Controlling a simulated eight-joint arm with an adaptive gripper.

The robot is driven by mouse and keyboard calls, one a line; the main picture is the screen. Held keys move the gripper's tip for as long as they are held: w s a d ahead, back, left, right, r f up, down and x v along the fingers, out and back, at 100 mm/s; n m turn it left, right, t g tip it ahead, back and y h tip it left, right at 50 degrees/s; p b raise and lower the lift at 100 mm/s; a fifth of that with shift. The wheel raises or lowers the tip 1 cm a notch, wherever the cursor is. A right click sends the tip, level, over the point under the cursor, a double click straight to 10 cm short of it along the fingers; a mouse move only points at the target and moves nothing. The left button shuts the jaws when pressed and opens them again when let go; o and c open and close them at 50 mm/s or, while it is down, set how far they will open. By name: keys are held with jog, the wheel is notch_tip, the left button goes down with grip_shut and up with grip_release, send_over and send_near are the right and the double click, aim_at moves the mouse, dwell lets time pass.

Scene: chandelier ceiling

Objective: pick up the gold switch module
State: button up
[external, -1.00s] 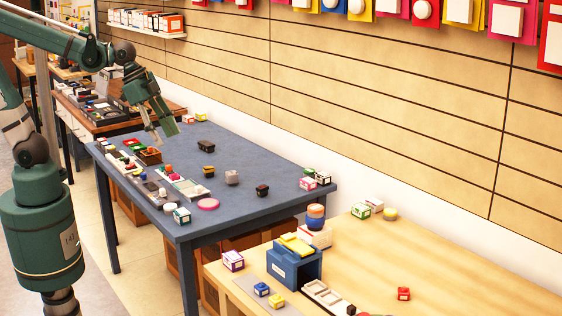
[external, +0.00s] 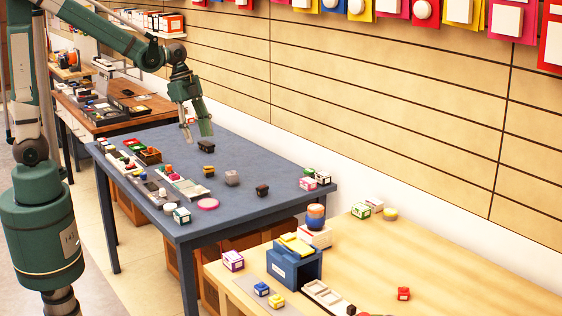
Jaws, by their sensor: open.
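A small gold and dark module (external: 208,171), which looks like the gold switch module, sits on the blue-grey table (external: 250,150). It stands between a black module (external: 206,146) behind it and a grey translucent block (external: 232,178) to its right. My gripper (external: 197,135) is open and empty, its fingers pointing down above the far part of the table, near the black module. In the picture it is above and slightly left of the gold module, apart from it. The exact height over the table cannot be told.
Trays of small parts (external: 183,187) line the table's left side. A dark block (external: 262,190), a pink disc (external: 208,204) and small boxes (external: 309,183) stand nearer. A wooden table (external: 420,260) with a blue bin (external: 294,264) is in front. The slatted wall (external: 400,110) borders the right.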

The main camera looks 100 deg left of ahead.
jog(key=s+a+f+m+h, duration=0.1)
jog(key=a+f, duration=0.3)
jog(key=a, duration=0.3)
jog(key=a+f+m, duration=0.1)
jog(key=a+f, duration=0.3)
jog(key=a, duration=0.4)
jog(key=m+h, duration=0.2)
send_near(208, 167)
jog(key=f, duration=0.1)
jog(key=shift+w+d+f, duration=0.2)
jog(key=shift+x, duration=1.3)
jog(key=shift+a+b+x, duration=0.1)
jog(key=shift+b+x, duration=0.1)
jog(key=shift+x, duration=1.1)
jog(key=shift+a+b+x, duration=0.15)
jog(key=shift+x, duration=1.15)
